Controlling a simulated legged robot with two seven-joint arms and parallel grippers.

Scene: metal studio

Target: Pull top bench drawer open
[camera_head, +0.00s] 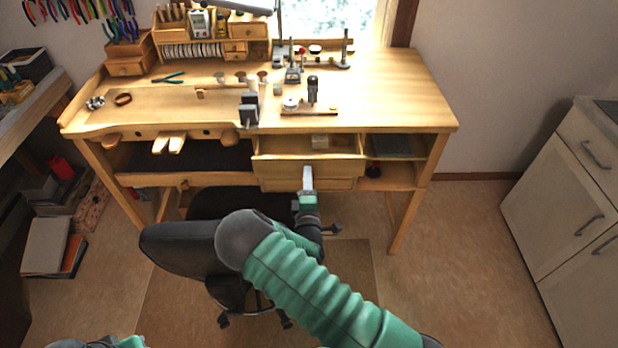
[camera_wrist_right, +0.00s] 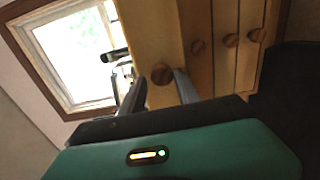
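The wooden workbench (camera_head: 395,90) has a top drawer (camera_head: 338,168) below its worktop, right of centre. The drawer is partly pulled out, and its inside shows with a small light block (camera_head: 320,141) in it. My right gripper (camera_head: 307,172) is at the drawer's front. In the right wrist view the top drawer's front (camera_wrist_right: 148,35) stands nearer than the others. Its round knob (camera_wrist_right: 162,74) lies between my fingers (camera_wrist_right: 160,80), with narrow gaps beside it; the fingers look parted. Only a bit of my left arm shows at the bottom left, and its gripper is out of view.
Lower drawers with knobs (camera_wrist_right: 198,47) sit below the top one. A black chair (camera_head: 180,245) stands in front of the bench, close to my right arm. Tools stand on the worktop. A white cabinet (camera_head: 570,190) is at the right, with free floor before it.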

